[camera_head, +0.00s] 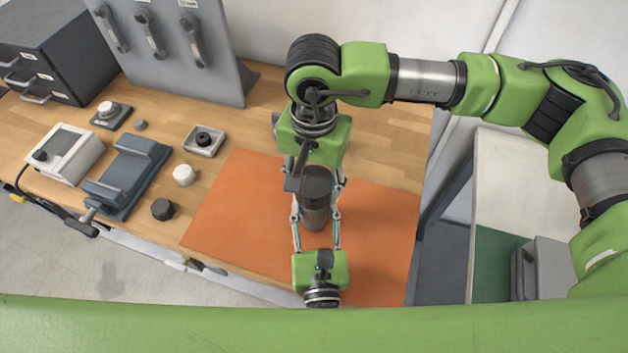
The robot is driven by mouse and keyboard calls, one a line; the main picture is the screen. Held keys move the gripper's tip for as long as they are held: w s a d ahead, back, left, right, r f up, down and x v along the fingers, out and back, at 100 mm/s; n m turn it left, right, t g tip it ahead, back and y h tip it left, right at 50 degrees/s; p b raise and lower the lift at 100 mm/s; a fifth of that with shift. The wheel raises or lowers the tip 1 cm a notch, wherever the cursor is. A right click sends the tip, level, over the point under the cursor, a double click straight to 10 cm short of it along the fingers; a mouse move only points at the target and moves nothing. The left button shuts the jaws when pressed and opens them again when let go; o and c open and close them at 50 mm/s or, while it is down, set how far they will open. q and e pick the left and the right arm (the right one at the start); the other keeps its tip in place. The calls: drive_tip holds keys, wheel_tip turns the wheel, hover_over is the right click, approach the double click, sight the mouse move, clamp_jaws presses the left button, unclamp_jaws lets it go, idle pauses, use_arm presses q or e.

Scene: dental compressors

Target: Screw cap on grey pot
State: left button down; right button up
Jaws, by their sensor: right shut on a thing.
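The grey pot (315,217) stands upright on the orange mat (235,215), with a dark cap (317,181) at its top. My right gripper (316,186) reaches over from the back and is shut on the dark cap, one finger on each side. My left gripper (315,210) comes from the front edge, with its fingers on both sides of the pot. Whether those fingers touch the pot cannot be made out. The join between cap and pot is partly hidden by the fingers and unclear.
Left of the mat are a black cap (162,209), a white cap (183,174), a square block with a dark ring (203,140), a blue-grey vise (125,177) and a white meter (66,152). A tool panel (185,50) and drawer unit (55,55) stand behind. The mat's left part is clear.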

drive_tip(key=m, duration=2.2)
drive_tip(key=o, duration=1.3)
wheel_tip(320, 180, up, 12)
